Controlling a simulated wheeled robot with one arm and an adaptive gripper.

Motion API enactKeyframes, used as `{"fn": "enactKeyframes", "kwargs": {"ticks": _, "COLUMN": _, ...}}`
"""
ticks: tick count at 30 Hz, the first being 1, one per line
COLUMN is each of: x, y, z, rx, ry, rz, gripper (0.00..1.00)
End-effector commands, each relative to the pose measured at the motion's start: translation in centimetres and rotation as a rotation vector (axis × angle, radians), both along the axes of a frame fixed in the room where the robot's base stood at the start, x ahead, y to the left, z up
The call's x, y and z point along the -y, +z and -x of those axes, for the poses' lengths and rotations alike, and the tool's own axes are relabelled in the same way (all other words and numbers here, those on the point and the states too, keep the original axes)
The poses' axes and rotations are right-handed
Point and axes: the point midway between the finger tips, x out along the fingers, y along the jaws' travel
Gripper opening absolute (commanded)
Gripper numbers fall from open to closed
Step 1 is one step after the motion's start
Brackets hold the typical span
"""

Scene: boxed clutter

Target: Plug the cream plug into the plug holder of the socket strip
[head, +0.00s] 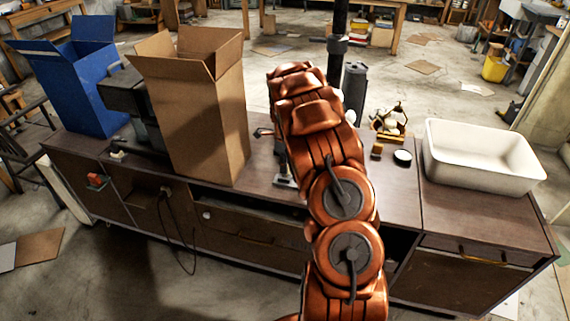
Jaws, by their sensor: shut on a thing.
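My copper-coloured arm (325,140) rises through the middle of the head view and covers part of the counter. My gripper is hidden behind the arm, so its jaws and anything in them do not show. I cannot make out the cream plug, the socket strip or its plug holder for certain. A small grey-white piece (285,182) shows on the counter just left of the arm, partly covered. A small whitish thing (117,153) lies at the counter's left front edge; it is too small to identify.
A tall open cardboard box (200,125) and a blue box (80,92) stand on the left of the brown counter (402,190). A white basin (478,172) stands at the right. A black cylinder (354,88) and a brass item (388,122) stand behind the arm. A dark cord (172,238) hangs in front.

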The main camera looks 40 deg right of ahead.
Motion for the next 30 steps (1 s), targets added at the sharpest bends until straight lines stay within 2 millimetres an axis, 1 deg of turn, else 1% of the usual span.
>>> {"fn": "enactKeyframes", "kwargs": {"ticks": 20, "x": 0.0, "y": -1.4, "z": 0.0, "rx": 0.000, "ry": 0.000, "rz": -0.001, "gripper": 0.00}}
{"fn": "enactKeyframes", "kwargs": {"ticks": 30, "x": 0.0, "y": -0.8, "z": 0.0, "rx": 0.001, "ry": 0.000, "rz": 0.000, "gripper": 0.00}}
